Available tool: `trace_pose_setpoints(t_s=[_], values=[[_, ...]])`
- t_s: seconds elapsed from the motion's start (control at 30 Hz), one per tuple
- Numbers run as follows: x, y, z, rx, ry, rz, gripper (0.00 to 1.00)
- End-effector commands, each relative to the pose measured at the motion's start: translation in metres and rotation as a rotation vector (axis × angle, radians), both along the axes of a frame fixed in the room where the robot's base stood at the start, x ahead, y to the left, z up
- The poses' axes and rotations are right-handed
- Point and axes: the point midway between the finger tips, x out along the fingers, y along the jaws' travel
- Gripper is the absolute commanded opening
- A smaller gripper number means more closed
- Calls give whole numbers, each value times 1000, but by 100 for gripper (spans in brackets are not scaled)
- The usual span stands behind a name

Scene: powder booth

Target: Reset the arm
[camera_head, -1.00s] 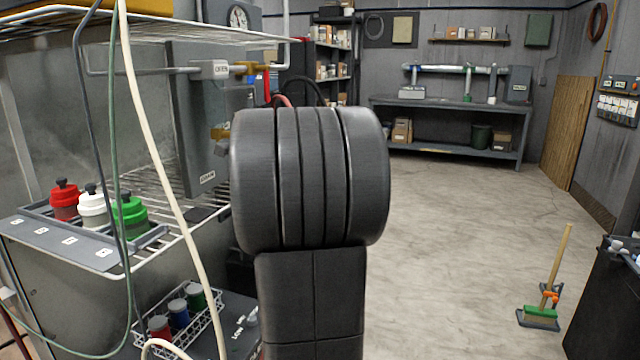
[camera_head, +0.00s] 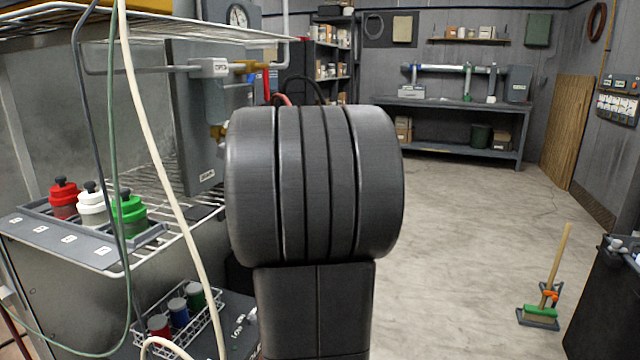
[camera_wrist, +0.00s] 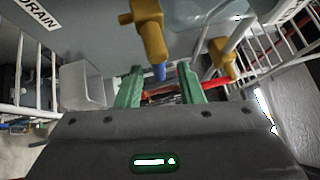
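In the wrist view my gripper (camera_wrist: 160,90) shows two green fingers standing apart, with no object clearly held between them. Beyond the fingertips is a brass fitting (camera_wrist: 150,38) with a blue tip, and a second brass fitting (camera_wrist: 222,58) is to the right. A red piece (camera_wrist: 190,82) shows behind the right finger. In the head view my dark arm fills the middle and hides my gripper. A grey box with a printed label (camera_head: 200,150) and brass fittings (camera_head: 218,131) stands left of my arm.
Red (camera_head: 63,198), white (camera_head: 92,208) and green (camera_head: 129,214) capped cups sit on the left rack. A wire basket (camera_head: 180,325) of jars is below. A pale hose (camera_head: 160,150) hangs in front. Open floor (camera_head: 460,220) lies right, with a broom (camera_head: 556,270).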

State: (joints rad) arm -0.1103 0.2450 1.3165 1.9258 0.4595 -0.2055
Motion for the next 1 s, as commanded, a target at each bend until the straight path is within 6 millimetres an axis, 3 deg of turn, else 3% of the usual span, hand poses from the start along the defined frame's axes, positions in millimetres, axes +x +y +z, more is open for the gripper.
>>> trace_pose_setpoints(t_s=[0.5, 1.0], values=[[-83, -51, -16, -1, -1, -3, 34], [0, 1, 1, -1, 0, 2, 34]])
